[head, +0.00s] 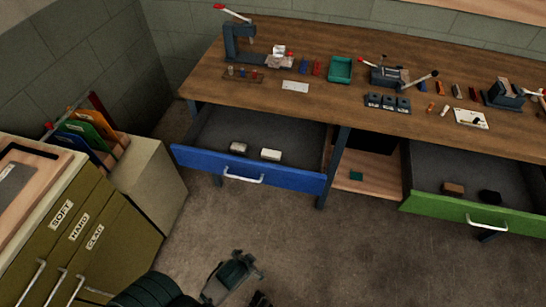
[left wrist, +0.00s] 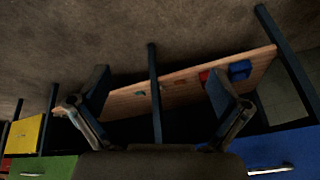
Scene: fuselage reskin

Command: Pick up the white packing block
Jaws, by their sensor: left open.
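A white block (head: 271,154) lies in the open blue drawer (head: 248,170) in the head view, near the drawer's front. A second, greyer-beige block (head: 238,147) lies just left of it, apart from it. My left gripper (head: 232,275) is low at the bottom of the head view, over the floor and well short of the drawer. In the left wrist view its two fingers (left wrist: 158,88) are spread wide with nothing between them. Neither block can be made out in the left wrist view.
A wooden workbench (head: 330,112) with tools stands above the drawers. An open green drawer (head: 470,208) holds a brown and a black block at the right. An olive cabinet (head: 70,240) stands at the left. The floor (head: 330,255) before the drawers is clear.

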